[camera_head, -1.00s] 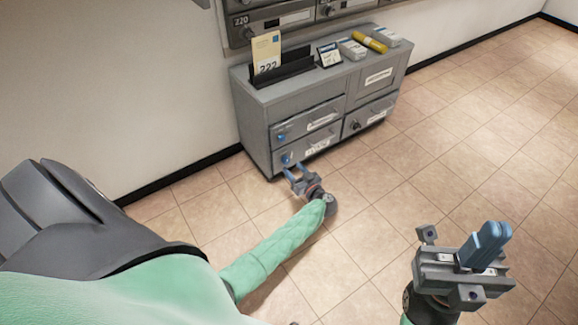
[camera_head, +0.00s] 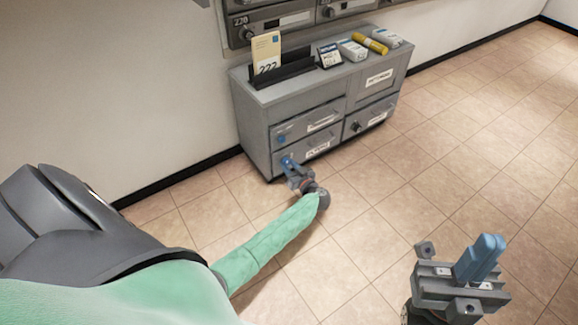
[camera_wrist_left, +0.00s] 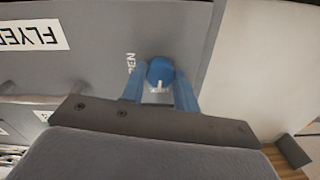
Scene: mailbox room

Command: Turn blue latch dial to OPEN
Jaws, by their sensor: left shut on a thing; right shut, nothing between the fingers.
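The blue latch dial (camera_wrist_left: 160,72) is on the lower left drawer front of the grey cabinet (camera_head: 256,142). In the left wrist view it sits between the two blue fingertips of my left gripper (camera_wrist_left: 160,88), which is shut on it. A white mark shows on the dial, and partly covered OPEN lettering (camera_wrist_left: 130,63) is beside it. In the head view my left gripper (camera_head: 288,163) reaches the drawer front and mostly hides the dial. My right gripper (camera_head: 487,247) is shut and empty, raised over the floor at the lower right.
Another blue dial (camera_head: 281,139) is on the drawer above, and a black knob (camera_head: 357,126) is on the right drawer. The tiled floor (camera_head: 480,150) to the right is clear.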

